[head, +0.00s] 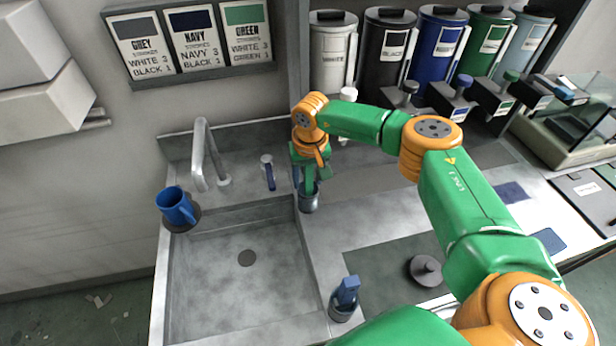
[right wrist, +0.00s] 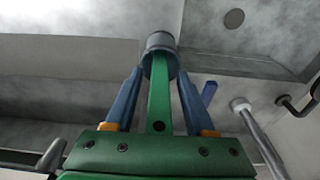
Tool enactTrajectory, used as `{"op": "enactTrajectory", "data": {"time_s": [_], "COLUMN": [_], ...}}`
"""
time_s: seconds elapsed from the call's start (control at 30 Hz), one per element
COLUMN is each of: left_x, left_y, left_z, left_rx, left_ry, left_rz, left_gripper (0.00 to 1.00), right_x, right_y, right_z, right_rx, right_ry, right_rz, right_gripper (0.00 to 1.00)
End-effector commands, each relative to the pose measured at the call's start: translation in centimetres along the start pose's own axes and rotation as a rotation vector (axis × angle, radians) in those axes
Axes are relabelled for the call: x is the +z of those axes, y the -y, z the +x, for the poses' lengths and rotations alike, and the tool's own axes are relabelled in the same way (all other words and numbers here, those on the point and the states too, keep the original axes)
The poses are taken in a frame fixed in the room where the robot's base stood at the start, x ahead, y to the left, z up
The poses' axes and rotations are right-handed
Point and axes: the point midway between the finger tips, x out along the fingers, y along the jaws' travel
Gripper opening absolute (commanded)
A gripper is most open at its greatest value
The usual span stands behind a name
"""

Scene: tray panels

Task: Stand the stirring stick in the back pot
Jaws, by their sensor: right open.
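The back pot (head: 309,204), a small grey cup, stands on the counter by the sink's back right corner. It also shows in the right wrist view (right wrist: 161,40). A green stick (right wrist: 158,92) runs from near my right gripper's palm down to the pot, and its far end appears inside the rim. In the head view the stick is mostly hidden by the gripper. My right gripper (head: 308,186) points down just above the pot. Its blue fingers (right wrist: 160,74) are apart, one on each side of the stick. My left gripper is not in view.
A front pot (head: 341,314) holds a blue item. Several coloured canisters line the back. A grey lidded disc (head: 425,270) lies right.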

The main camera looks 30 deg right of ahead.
Motion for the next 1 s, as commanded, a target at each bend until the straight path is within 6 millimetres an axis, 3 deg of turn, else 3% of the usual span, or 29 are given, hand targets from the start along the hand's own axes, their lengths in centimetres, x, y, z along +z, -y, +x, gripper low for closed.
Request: {"op": "enactTrajectory", "data": {"time_s": [0.07,0.17,0.4,0.53,0.7,1.0], "left_x": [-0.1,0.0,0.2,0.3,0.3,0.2], "left_y": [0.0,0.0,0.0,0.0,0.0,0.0], "left_z": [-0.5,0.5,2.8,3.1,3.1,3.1], "left_rx": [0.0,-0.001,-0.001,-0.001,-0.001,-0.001], "left_ry": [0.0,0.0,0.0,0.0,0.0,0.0], "left_rz": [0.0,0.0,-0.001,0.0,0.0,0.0], "left_gripper": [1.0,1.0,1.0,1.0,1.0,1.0], "right_x": [-0.1,-0.1,-0.1,-0.1,0.0,0.0], "right_y": [0.0,0.1,0.1,0.1,0.1,0.0], "right_z": [-0.5,-1.6,-8.3,-11.0,-12.3,-12.3], "right_rx": [0.0,-0.003,-0.003,-0.001,-0.001,-0.001], "right_ry": [0.0,-0.004,-0.007,-0.004,0.0,0.001], "right_rz": [0.0,-0.001,-0.001,-0.001,-0.002,-0.002], "right_gripper": [0.54,0.54,0.54,0.54,0.54,0.54]}}
